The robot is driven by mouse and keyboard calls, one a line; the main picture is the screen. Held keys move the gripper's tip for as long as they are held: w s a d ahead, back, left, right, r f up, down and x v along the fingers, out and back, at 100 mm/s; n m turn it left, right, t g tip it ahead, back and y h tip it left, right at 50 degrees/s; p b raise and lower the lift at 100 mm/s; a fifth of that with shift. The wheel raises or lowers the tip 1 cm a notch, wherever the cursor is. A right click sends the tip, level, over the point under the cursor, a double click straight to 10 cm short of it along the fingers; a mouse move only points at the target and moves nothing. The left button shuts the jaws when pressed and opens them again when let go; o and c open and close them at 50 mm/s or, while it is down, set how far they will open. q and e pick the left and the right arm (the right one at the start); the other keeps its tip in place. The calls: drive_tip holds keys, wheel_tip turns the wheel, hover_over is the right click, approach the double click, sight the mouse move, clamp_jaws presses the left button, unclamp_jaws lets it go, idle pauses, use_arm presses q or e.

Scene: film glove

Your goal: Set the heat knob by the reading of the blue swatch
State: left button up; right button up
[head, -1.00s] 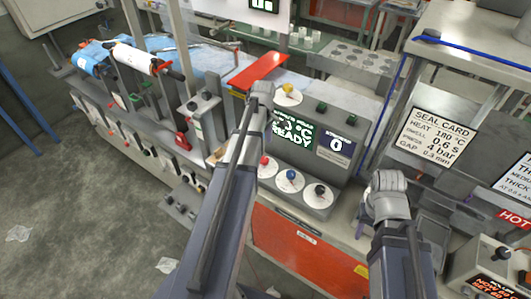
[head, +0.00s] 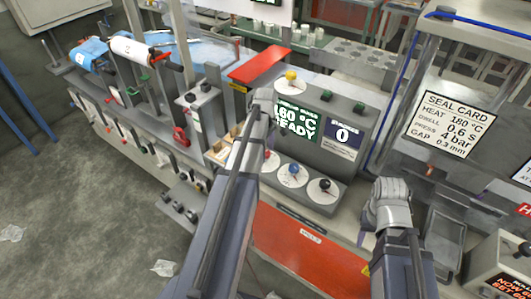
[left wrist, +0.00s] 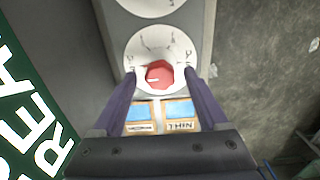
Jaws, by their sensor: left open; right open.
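The machine panel in the head view has a green display (head: 297,122) reading 160 °C READY. Its red knob (head: 268,155) is partly hidden by my left arm. A blue knob (head: 293,169), black knob (head: 325,184) and yellow knob (head: 291,77) sit on white dials. In the left wrist view, the red knob (left wrist: 159,75) lies between the open fingers of my left gripper (left wrist: 160,88), with no clear contact. Two blue pieces (left wrist: 180,110) sit in a wooden tray with labels; one label reads THIN, upside down. My right gripper (head: 368,232) is open, right of the panel, fingers barely visible.
A seal card (head: 450,124) gives heat 180 °C, dwell 0.6 s, press 4 bar. The wooden tray (head: 218,151) lies left of my left arm.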

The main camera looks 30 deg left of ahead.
use_arm(q)
drive_tip(key=shift+c, duration=0.2)
clamp_jaws()
idle(0.4)
